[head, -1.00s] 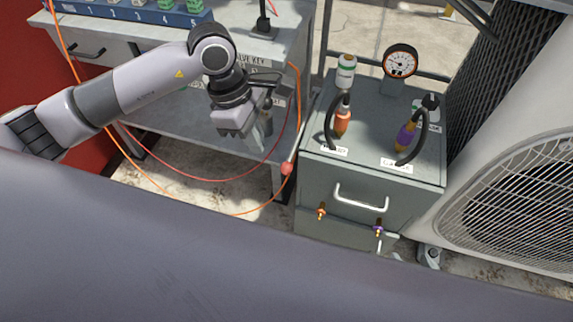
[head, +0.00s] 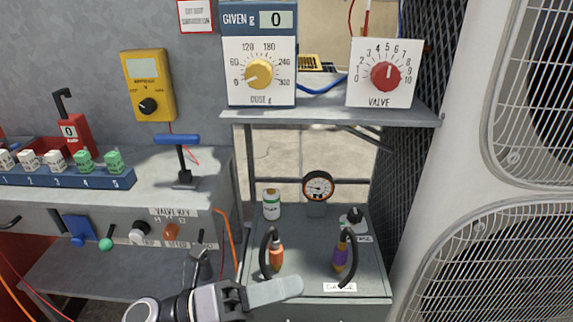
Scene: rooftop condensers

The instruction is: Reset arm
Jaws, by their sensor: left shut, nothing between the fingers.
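My left gripper (head: 275,291) is at the bottom centre of the head view. It is shut and empty, and its light grey fingers point right. It is in front of the grey cabinet (head: 318,222), overlapping its front edge at the left; I cannot tell whether they touch. Only the end of my left arm shows, rising from the bottom edge. My right gripper is not in view.
On the cabinet are a hose with an orange fitting (head: 276,258), one with a purple fitting (head: 340,259), a bottle (head: 271,205) and a round gauge (head: 318,186). A shelf above holds a dose dial box (head: 260,88) and a valve dial (head: 384,75). A condenser (head: 462,150) stands right.

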